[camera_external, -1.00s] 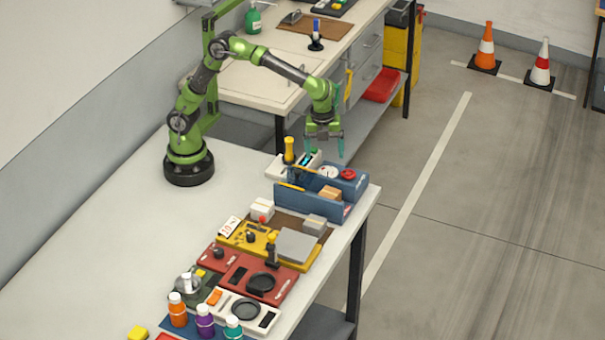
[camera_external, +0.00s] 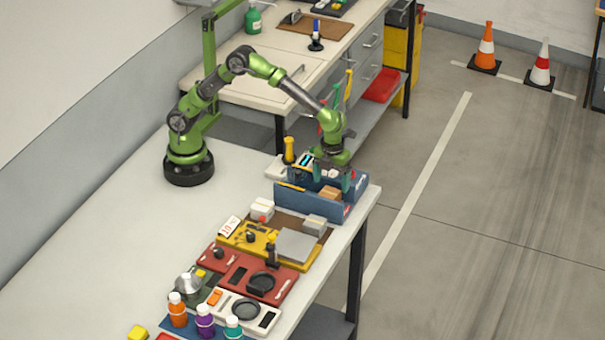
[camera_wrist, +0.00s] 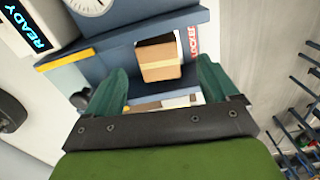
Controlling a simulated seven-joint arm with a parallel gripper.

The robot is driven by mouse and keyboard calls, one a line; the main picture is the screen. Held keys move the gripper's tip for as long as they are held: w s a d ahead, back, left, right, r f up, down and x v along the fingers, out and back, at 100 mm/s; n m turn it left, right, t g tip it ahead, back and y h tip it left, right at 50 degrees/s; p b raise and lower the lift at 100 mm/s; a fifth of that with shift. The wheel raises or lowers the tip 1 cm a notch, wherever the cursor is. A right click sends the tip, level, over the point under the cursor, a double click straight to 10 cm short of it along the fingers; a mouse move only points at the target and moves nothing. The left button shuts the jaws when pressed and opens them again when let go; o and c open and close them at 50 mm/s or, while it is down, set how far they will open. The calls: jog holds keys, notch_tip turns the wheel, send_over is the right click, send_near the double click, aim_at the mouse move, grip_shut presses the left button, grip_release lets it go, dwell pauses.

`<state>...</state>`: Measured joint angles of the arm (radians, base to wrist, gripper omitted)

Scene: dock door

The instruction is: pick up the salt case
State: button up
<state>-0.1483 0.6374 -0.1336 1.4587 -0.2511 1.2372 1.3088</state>
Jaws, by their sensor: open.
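A small tan box (camera_external: 330,193) with a paler band sits in the open blue bay (camera_external: 305,203) near the table's right edge. No label naming a salt case is readable, so I cannot tell for sure that this is it. In the wrist view the tan box (camera_wrist: 160,60) lies ahead, between the lines of my two teal fingers. My gripper (camera_external: 332,176) is open and empty, low over the blue unit, just behind the box. The gripper also shows in the wrist view (camera_wrist: 163,82), its fingers spread wider than the box and apparently not touching it.
A white device with a lit READY screen (camera_wrist: 28,27) and a round dial (camera_wrist: 90,4) stand close beside the bay. The blue walls surround the box closely. A yellow-handled tool (camera_external: 289,150) stands at left.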

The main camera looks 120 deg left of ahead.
aim_at(329, 193)
jog(key=f, duration=0.5)
jog(key=shift+s+d+f, duration=0.15)
jog(key=shift+d+f, duration=0.15)
